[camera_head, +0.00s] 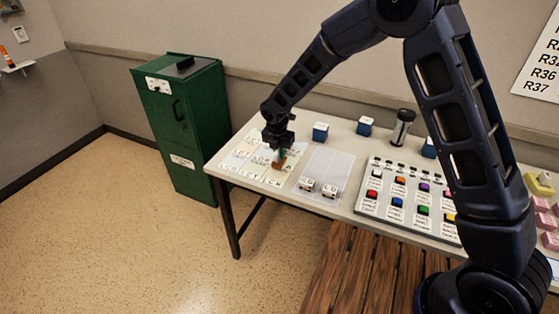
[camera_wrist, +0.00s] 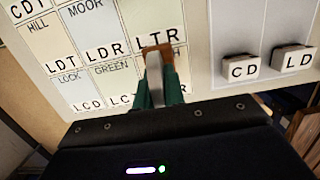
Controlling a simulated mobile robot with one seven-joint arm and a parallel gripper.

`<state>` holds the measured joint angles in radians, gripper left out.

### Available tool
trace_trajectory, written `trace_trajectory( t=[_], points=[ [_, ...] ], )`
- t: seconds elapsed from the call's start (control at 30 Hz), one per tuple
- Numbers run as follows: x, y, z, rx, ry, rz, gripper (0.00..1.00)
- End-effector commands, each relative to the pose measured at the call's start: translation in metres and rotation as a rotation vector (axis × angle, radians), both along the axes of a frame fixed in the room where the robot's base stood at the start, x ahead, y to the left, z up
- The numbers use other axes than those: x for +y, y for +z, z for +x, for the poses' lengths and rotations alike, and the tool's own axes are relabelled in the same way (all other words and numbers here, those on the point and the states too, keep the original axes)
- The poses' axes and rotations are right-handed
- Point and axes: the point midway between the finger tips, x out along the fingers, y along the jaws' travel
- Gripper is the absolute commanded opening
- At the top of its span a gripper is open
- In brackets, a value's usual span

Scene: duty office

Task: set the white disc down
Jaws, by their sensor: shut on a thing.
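My gripper (camera_head: 279,152) is low over the lettered board (camera_head: 243,175) at the left end of the table. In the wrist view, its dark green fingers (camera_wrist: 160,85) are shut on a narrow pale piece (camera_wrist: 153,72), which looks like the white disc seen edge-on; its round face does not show. A brown-orange piece (camera_wrist: 155,48) shows at the fingertips, just below the letters LTR. It partly hides the cell there. I cannot tell whether the held piece touches the board.
Two white blocks marked CD (camera_wrist: 239,68) and LD (camera_wrist: 293,60) stand on a pale plate right of the board. A panel of coloured buttons (camera_head: 411,188) lies further right. Blue blocks (camera_head: 320,132) and a dark cylinder (camera_head: 402,127) stand behind. A green cabinet (camera_head: 184,120) stands left.

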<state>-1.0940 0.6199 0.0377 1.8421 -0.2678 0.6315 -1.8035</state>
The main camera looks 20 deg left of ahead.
Motion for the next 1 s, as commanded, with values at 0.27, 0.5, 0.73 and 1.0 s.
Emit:
trace_trajectory(
  t=[0.27, 0.5, 0.73, 1.0],
  points=[
    [0.000, -0.035, -0.001, 0.000, 0.002, -0.002, 0.00],
    [0.000, -0.039, 0.000, 0.000, 0.000, 0.001, 0.00],
    [0.000, -0.042, 0.000, 0.000, 0.001, 0.000, 0.15],
    [0.000, -0.042, 0.000, 0.000, 0.001, 0.000, 0.33]
  ],
)
